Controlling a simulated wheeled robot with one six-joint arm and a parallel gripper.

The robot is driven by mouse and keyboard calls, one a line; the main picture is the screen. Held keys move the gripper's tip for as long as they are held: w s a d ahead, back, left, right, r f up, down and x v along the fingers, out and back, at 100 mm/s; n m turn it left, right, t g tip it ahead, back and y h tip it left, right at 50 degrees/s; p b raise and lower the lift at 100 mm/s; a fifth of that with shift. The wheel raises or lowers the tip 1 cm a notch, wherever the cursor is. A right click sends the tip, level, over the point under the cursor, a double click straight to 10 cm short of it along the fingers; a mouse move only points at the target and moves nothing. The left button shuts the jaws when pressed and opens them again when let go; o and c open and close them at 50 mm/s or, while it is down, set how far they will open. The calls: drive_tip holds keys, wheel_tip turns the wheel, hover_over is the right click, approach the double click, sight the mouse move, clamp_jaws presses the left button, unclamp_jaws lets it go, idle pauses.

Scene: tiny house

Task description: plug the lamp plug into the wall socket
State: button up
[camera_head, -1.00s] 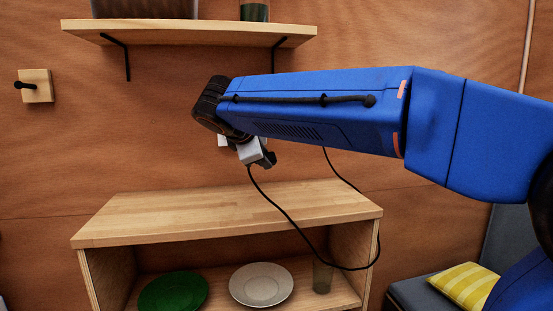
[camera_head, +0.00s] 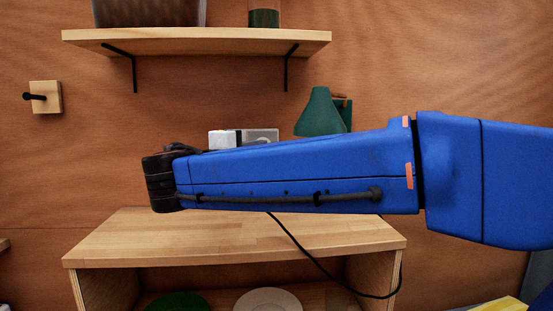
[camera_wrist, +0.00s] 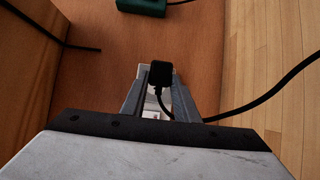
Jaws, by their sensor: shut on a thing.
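In the wrist view my gripper (camera_wrist: 160,84) is shut on the black lamp plug (camera_wrist: 161,73), which sits between the fingertips with its cord curving off to the right. A pale plate, seemingly the wall socket (camera_wrist: 143,71), shows behind the plug and fingers. Whether the plug touches it or is in it, I cannot tell. In the head view my forearm hides the plug and most of the gripper. White and grey pieces show just above the forearm; I cannot clearly part socket from gripper there. The green lamp (camera_head: 321,112) is on the wall to their right.
A wooden shelf (camera_head: 200,40) on black brackets is above, holding a dark box and a jar. A cabinet (camera_head: 230,232) with plates inside stands below, its top clear. The black cord (camera_head: 318,262) hangs in front of it.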

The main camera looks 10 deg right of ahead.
drive_tip(key=shift+s+a+r, duration=0.1)
drive_tip(key=shift+a+r, duration=0.05)
drive_tip(key=shift+a, duration=0.05)
idle(0.5)
drive_tip(key=shift+w, duration=2.95)
drive_tip(key=shift+w, duration=0.5)
drive_tip(key=o, duration=1.2)
drive_tip(key=shift+o, duration=0.2)
drive_tip(key=v, duration=1.7)
drive_tip(key=shift+s, duration=0.2)
